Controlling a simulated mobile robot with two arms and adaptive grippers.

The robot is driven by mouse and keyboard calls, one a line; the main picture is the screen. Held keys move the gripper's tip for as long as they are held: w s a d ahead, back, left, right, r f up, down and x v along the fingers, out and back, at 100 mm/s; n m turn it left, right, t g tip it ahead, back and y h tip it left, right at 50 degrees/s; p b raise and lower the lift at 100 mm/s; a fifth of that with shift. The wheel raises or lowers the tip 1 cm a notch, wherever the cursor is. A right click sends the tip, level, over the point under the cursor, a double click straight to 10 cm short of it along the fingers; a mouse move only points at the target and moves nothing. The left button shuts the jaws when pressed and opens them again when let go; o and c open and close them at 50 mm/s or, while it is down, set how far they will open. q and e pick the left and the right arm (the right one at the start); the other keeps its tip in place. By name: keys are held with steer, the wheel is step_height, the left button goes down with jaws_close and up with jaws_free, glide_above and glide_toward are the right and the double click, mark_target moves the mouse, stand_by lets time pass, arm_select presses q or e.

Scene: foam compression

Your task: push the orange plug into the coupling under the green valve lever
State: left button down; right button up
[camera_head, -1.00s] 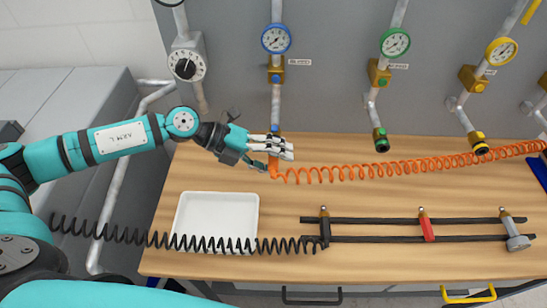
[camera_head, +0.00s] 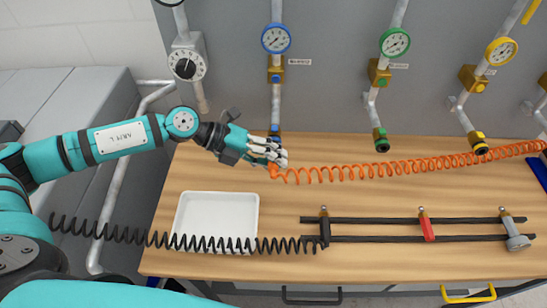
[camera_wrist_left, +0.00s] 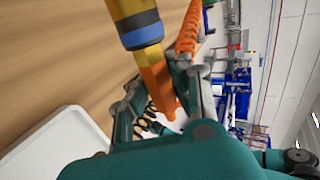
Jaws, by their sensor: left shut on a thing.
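My left gripper (camera_head: 277,157) is shut on the orange plug (camera_wrist_left: 153,72) below the pipe with the blue gauge. In the left wrist view the plug stands between my fingers, its upper end at the blue-ringed coupling (camera_wrist_left: 140,32); it looks still seated there. An orange coiled hose (camera_head: 400,167) runs from it to the right. The green-ringed coupling (camera_head: 380,141) hangs open and empty further right, under a brass valve (camera_head: 379,73) with a small green part. My right gripper is not in view.
A yellow-ringed coupling (camera_head: 480,146) hangs to the right. A white tray (camera_head: 183,225) and a black coiled hose (camera_head: 130,235) lie in front. A black rack (camera_head: 370,239) holds several tools. The wood between the gripper and the rack is clear.

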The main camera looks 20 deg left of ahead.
arm_select(q)
steer(key=shift+r, duration=0.1)
steer(key=s+p, duration=0.1)
steer(key=s, duration=0.1)
steer(key=s+d+p, duration=0.1)
steer(key=s+p, duration=0.1)
steer(key=shift+s+d+p, duration=0.15)
steer(key=shift+s+p, duration=0.15)
steer(key=shift+s, duration=0.05)
stand_by(0.3)
steer(key=shift+d, duration=0.1)
